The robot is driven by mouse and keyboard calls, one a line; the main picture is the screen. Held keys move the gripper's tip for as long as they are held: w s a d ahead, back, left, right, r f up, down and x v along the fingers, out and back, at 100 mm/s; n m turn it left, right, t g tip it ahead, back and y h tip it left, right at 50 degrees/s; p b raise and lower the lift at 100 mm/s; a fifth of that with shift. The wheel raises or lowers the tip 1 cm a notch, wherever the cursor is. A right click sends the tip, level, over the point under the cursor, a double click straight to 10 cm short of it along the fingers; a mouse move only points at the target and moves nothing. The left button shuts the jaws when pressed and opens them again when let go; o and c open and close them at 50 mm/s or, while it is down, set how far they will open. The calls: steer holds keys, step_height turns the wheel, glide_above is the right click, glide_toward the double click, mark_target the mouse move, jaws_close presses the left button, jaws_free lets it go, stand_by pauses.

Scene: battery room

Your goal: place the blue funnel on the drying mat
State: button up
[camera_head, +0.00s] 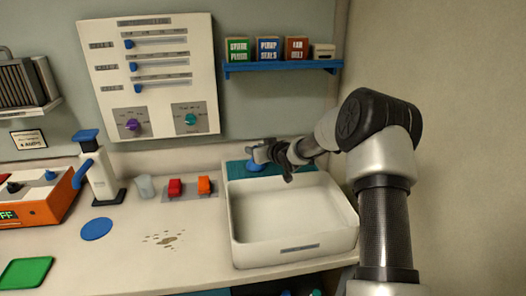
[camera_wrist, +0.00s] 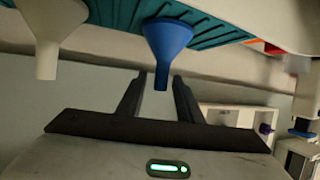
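The blue funnel (camera_wrist: 165,42) stands mouth down on the teal drying mat (camera_wrist: 112,12), spout up; the wrist view is upside down. In the head view the funnel (camera_head: 254,167) shows as a small blue shape on the mat (camera_head: 234,172), partly covered by my gripper (camera_head: 258,153). In the wrist view the fingers of my gripper (camera_wrist: 161,76) are apart, one on each side of the spout, with gaps visible. A white funnel (camera_wrist: 48,30) stands beside the blue one, cut off by the frame; I cannot make it out in the head view.
A blue shelf (camera_head: 283,66) hangs above.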

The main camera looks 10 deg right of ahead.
steer(key=v, duration=0.7)
